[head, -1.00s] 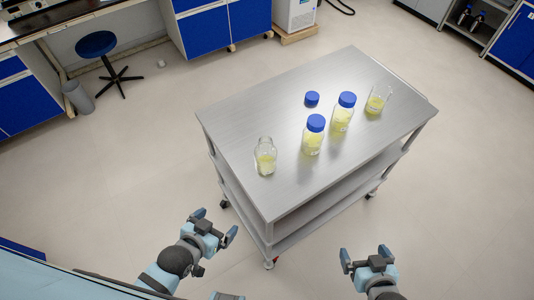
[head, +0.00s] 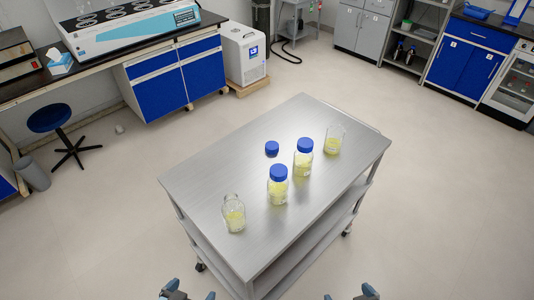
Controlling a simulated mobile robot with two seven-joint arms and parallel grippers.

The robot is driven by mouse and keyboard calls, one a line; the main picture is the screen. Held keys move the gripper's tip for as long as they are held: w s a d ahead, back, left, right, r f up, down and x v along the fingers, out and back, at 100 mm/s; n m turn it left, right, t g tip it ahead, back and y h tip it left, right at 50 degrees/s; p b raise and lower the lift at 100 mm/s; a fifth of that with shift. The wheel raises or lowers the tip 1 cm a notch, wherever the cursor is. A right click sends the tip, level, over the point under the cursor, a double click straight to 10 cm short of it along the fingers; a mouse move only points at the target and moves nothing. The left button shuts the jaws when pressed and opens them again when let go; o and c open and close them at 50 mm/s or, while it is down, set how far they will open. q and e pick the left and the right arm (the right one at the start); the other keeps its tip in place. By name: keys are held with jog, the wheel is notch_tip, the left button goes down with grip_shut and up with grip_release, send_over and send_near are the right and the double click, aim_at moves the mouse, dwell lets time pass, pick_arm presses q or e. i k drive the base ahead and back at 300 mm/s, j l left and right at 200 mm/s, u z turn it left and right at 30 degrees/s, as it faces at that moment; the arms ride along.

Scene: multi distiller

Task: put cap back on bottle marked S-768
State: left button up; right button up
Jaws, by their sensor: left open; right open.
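An uncapped glass bottle (head: 233,213) with yellow content stands upright near the front left of the steel cart (head: 230,165). Two bottles with blue caps, one nearer (head: 278,186) and one further back (head: 303,158), stand in the middle. The marking S-768 cannot be read on any bottle. My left gripper (head: 187,294) and my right gripper (head: 352,295) are open and empty at the bottom edge, in front of the cart and apart from everything on it. Only their tips show.
The left and far right of the cart top are clear. A blue stool (head: 49,118), a bin (head: 33,174) and lab benches stand beyond. The floor around the cart is open.

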aim_at(233, 209)
jog(key=k+l, duration=0.1)
jog(key=l, duration=0.4)
jog(key=k+l+u, duration=0.1)
jog(key=l, duration=0.4)
jog(key=i+l, duration=0.1)
jog(key=l, duration=0.45)
jog(key=i+l+u, duration=0.15)
jog(key=l, duration=0.4)
jog(key=i+l, duration=0.15)
jog(key=l, duration=0.15)
jog(key=i+l+u, duration=0.1)
jog(key=l, duration=0.25)
jog(key=i+l, duration=0.2)
jog(key=l, duration=0.15)
jog(key=i+l+u, duration=0.1)
jog(key=i+l, duration=0.35)
jog(key=i, duration=0.1)
